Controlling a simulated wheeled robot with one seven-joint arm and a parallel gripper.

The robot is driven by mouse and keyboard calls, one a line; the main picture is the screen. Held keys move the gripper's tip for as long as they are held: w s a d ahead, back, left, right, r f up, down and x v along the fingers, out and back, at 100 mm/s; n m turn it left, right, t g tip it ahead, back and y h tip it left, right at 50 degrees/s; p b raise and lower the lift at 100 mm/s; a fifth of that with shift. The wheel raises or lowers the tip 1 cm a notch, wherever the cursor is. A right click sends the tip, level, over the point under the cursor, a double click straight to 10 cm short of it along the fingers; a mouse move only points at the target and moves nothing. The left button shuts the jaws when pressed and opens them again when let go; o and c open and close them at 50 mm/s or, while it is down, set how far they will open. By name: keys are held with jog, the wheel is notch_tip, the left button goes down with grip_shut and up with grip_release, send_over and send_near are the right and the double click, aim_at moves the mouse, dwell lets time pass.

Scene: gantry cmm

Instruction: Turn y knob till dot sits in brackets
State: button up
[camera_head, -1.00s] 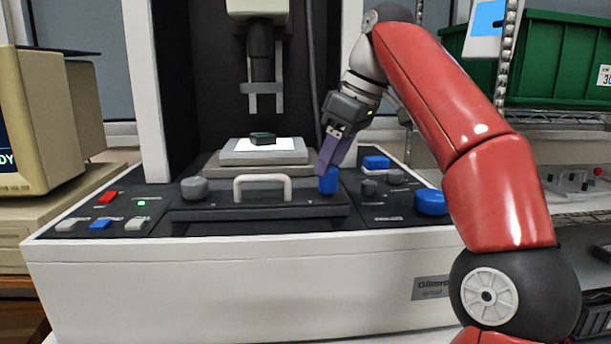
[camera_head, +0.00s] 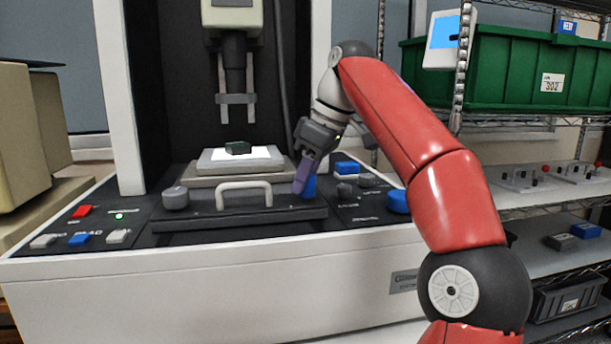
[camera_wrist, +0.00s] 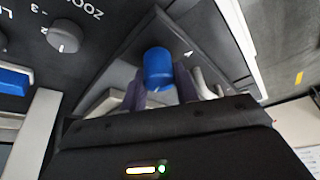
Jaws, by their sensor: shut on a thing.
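The y knob, a blue cylinder (camera_head: 310,187), stands on the dark front panel of the measuring machine, just right of the grey handle. In the wrist view the blue knob (camera_wrist: 158,68) shows between my purple fingers, with a small white mark on the panel beside it. My gripper (camera_head: 302,186) comes down from above and is shut on the knob. In the wrist view one finger lies on each side of the knob (camera_wrist: 160,92).
A grey knob (camera_head: 176,198) sits left of the handle (camera_head: 244,195). A larger blue knob (camera_head: 398,201) and small dark knobs are right of my gripper. A small dark part (camera_head: 238,147) rests on the white stage. Shelves with a green bin (camera_head: 520,75) stand at right.

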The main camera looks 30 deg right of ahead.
jog(key=shift+f+m+b, duration=0.1)
jog(key=shift+m+b, duration=0.35)
jog(key=shift+m, duration=0.25)
jog(key=shift+m+t+h, duration=0.4)
jog(key=shift+m, duration=0.5)
jog(key=o, duration=1)
